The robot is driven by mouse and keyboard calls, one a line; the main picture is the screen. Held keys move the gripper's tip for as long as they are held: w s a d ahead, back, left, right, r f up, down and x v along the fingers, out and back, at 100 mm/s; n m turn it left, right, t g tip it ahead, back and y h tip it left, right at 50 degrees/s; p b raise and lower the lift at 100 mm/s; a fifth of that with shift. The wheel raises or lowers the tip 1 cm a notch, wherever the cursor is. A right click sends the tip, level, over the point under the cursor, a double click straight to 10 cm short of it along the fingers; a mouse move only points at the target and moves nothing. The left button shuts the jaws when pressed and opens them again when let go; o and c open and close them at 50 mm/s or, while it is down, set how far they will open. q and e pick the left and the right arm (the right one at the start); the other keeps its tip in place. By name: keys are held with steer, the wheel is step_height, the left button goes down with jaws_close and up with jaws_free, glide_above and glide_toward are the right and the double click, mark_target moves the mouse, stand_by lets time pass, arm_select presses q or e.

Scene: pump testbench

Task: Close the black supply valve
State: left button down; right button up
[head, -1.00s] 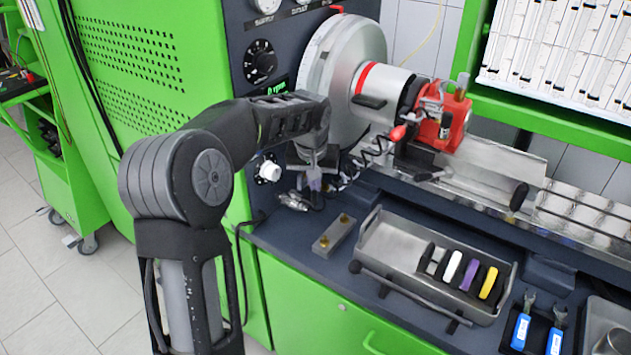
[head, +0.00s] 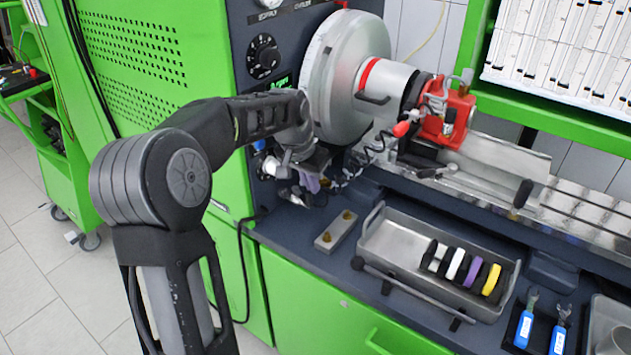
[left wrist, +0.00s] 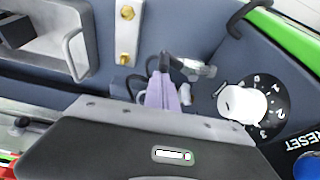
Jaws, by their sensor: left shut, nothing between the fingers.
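A small metal fitting (head: 288,196) with a black part sits low on the dark panel, left of the big silver disc. It also shows in the left wrist view (left wrist: 198,69), its black part at the fingertips. I cannot tell for sure that this is the black supply valve. My right gripper is not in view.
A white knob (left wrist: 241,102) on a numbered dial sits close to the fitting. A metal block with brass studs (head: 335,232) and a grey tray (head: 385,250) with coloured rings stand on the bench. The silver disc (head: 340,75) rises right of my gripper.

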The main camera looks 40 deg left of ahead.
arm_select(q)
steer(key=shift+s+a+m, duration=0.15)
steer(key=shift+s+m, duration=0.4)
steer(key=shift+m, duration=0.15)
steer(key=shift+s+a+b, duration=0.45)
steer(key=shift+s+a, duration=0.1)
steer(key=shift+s, duration=0.2)
steer(key=shift+s+a+b, duration=0.4)
steer(key=shift+s+a, duration=0.15)
steer(key=shift+s, duration=0.15)
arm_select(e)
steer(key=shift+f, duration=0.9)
